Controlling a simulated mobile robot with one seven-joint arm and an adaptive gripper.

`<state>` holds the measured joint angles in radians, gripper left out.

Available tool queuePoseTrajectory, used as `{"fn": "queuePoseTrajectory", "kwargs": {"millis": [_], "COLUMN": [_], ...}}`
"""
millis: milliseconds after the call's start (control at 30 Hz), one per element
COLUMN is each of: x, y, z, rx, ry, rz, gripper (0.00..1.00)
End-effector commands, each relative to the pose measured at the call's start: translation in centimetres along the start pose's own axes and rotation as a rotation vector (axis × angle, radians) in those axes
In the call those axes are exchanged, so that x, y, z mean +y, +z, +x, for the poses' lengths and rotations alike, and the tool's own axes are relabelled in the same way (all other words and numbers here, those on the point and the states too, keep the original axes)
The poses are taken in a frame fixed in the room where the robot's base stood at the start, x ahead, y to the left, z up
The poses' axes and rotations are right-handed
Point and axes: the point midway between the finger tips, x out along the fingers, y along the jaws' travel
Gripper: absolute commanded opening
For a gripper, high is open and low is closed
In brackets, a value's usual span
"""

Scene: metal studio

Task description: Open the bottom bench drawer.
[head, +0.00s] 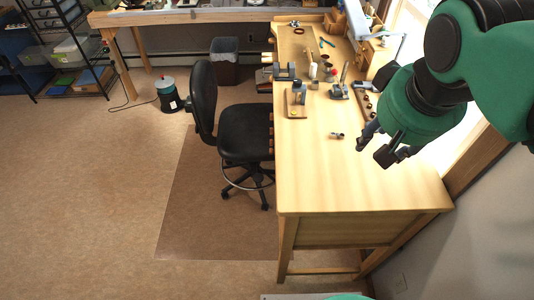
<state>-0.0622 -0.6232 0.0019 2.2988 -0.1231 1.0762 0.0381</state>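The wooden bench (330,185) runs from the front to the back on the right side of the head view. Its left side, by the chair, shows only as a thin edge with small knob-like bits (271,142). The drawer fronts are seen nearly edge-on. I cannot make out the bottom drawer or whether it is open. My gripper (374,150) hangs over the right part of the bench top, pointing down and left. Its dark fingers look spread, with nothing between them. It is apart from the drawer side.
A black swivel chair (245,132) stands close against the bench's left side, on a floor mat (205,220). Tools and a small vise (297,98) cover the back of the bench top. A bin (225,62) stands behind.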

Motion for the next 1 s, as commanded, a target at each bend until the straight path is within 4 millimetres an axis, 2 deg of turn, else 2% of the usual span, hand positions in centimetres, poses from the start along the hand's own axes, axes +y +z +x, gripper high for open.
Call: {"fn": "queuePoseTrajectory", "kwargs": {"millis": [533,767,1000], "x": [1.2,0.6,-1.1], "y": [-11.4,-16.6,-22.3], "z": [1.6,2.7,4.2], "rx": [-0.188,-0.241,-0.276], "ry": [0.243,0.364,0.499], "rz": [-0.189,-0.258,-0.325], "gripper": [0.45,0.45,0.45]}}
